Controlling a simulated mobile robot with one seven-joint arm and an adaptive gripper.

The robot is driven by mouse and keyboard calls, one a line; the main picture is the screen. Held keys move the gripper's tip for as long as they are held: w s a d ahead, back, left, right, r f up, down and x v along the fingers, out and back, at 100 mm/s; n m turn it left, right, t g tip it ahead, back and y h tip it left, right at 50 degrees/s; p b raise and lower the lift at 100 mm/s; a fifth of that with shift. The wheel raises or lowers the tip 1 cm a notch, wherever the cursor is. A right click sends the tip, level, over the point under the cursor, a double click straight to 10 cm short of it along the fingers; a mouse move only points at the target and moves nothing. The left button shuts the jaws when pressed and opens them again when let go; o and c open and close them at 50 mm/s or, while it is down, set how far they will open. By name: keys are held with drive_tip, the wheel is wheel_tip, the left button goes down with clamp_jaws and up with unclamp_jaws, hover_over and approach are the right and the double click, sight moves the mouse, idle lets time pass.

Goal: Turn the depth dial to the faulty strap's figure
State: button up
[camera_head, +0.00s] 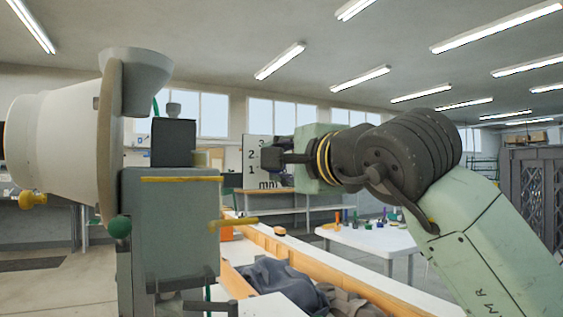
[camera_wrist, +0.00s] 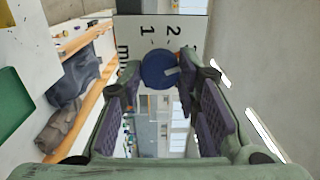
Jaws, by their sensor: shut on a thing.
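The depth dial is a round blue knob (camera_wrist: 153,68) in the wrist view, with a small pale mark on its right part. It sits in front of a white scale plate (camera_wrist: 132,28) with the figures 1 and 2, part of a third figure and "mm"; the plate also shows in the head view (camera_head: 253,148). My gripper (camera_wrist: 164,80) has its fingers on both sides of the knob and is shut on it; in the head view my gripper (camera_head: 268,159) covers the knob. Which figure the mark points at I cannot tell. No strap can be picked out as faulty.
A grey-green press (camera_head: 170,230) with a white drum (camera_head: 70,130) stands at the left. A wooden-edged bench (camera_head: 345,272) holds dark cloth or bags (camera_head: 283,285). A white table (camera_head: 365,238) with small coloured items stands behind.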

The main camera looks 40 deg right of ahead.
drive_tip(key=o, duration=1.2)
drive_tip(key=shift+s, duration=0.1)
drive_tip(key=v, duration=1.1)
drive_tip(key=shift+s+a, duration=0.2)
drive_tip(key=shift+s, duration=0.2)
